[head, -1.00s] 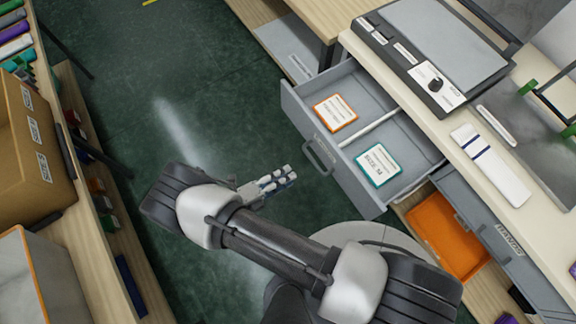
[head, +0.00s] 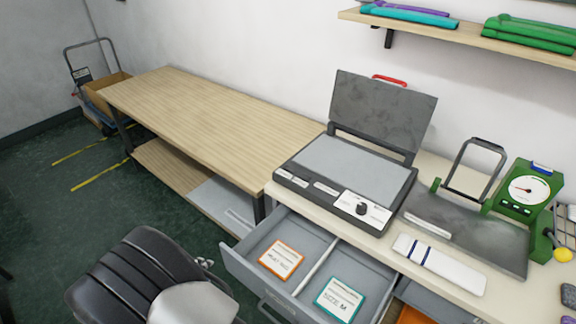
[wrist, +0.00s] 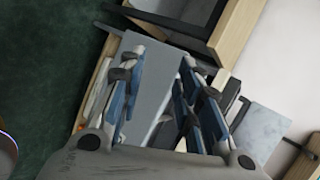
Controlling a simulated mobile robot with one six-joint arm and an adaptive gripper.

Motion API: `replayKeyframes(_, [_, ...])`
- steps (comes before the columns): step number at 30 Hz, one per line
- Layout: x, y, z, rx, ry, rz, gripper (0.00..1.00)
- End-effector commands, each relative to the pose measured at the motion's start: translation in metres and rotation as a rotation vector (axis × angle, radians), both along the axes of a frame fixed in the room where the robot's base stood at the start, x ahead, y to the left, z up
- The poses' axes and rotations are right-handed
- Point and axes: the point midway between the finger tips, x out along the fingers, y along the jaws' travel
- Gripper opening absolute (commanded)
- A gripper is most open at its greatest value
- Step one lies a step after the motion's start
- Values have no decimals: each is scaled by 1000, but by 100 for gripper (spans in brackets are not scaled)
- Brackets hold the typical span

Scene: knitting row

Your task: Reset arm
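My arm (head: 150,290) reaches into the lower left of the head view, beside the open drawer. Only a small part of my gripper (head: 205,263) shows there, behind the arm link. In the wrist view my gripper (wrist: 162,68) has its two blue-and-grey fingers spread apart, with a grey surface visible between them. I see nothing held between the fingers.
The grey drawer (head: 243,271) stands open with an orange-edged card (head: 281,260) and a teal-edged SIZE M card (head: 339,300). Above it are a lidded flat machine (head: 350,165), a white bar (head: 438,264) and a green dial scale (head: 527,190). A wooden bench (head: 210,112) extends left.

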Motion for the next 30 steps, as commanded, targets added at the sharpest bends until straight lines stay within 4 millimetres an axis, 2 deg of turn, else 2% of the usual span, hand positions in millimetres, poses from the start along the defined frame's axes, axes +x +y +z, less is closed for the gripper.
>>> replayKeyframes(1, [21, 3, 31, 28, 16, 59, 32])
replayKeyframes(4, [50, 6, 85, 52, 42, 218, 32])
replayKeyframes(6, [64, 2, 123, 52, 49, 333, 32])
replayKeyframes(10, [76, -21, 192, 17, 42, 547, 32])
replayKeyframes(12, [75, -41, 226, -22, 31, 658, 32])
replayKeyframes(14, [70, -60, 252, -68, 23, 751, 32])
replayKeyframes(18, [44, -115, 300, -210, 12, 953, 32])
replayKeyframes(21, [15, -160, 323, -339, 22, 1083, 32])
replayKeyframes(26, [-46, -238, 338, -572, 89, 1257, 32])
replayKeyframes(30, [-106, -304, 335, -766, 207, 1372, 32])
